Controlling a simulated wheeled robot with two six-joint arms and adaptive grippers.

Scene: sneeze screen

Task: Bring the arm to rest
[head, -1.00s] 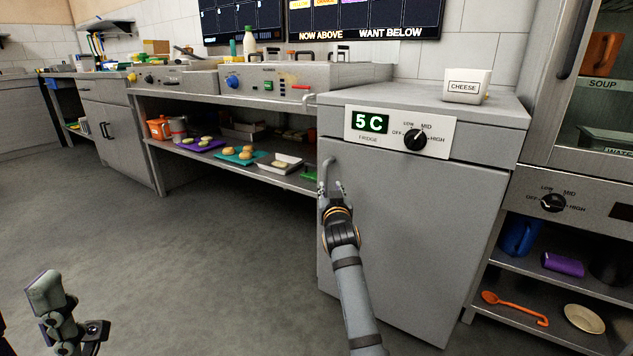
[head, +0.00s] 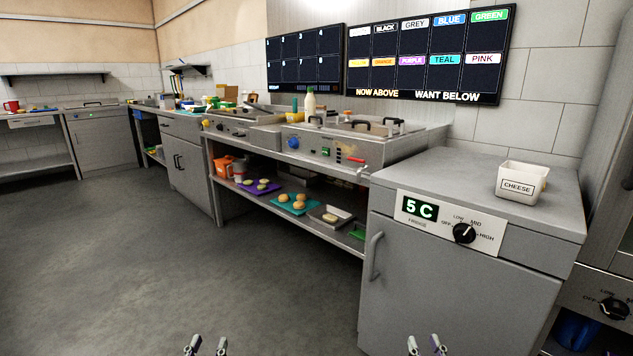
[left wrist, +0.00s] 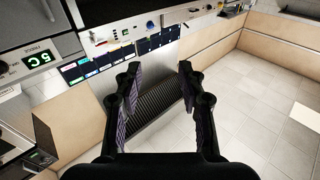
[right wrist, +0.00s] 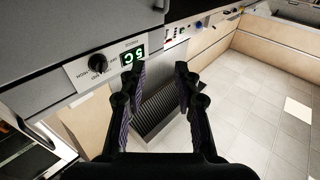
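My left gripper (head: 207,346) shows at the bottom edge of the head view, left of the fridge. Its two fingers stand apart with nothing between them, also in the left wrist view (left wrist: 159,78). My right gripper (head: 426,346) is at the bottom edge, in front of the fridge door in the picture. Its fingers are apart and empty in the right wrist view (right wrist: 160,76). Both grippers point forward, side by side. Most of both arms is out of the head view. The grey fridge (head: 440,285) looks shut, and its handle (head: 374,256) is free of both grippers.
A white cheese tub (head: 521,183) stands on the fridge top. A counter with fryers (head: 345,148) runs along the wall, with a purple tray (head: 258,187) and a teal tray (head: 293,204) on the shelf below. Open floor (head: 150,260) lies to the left.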

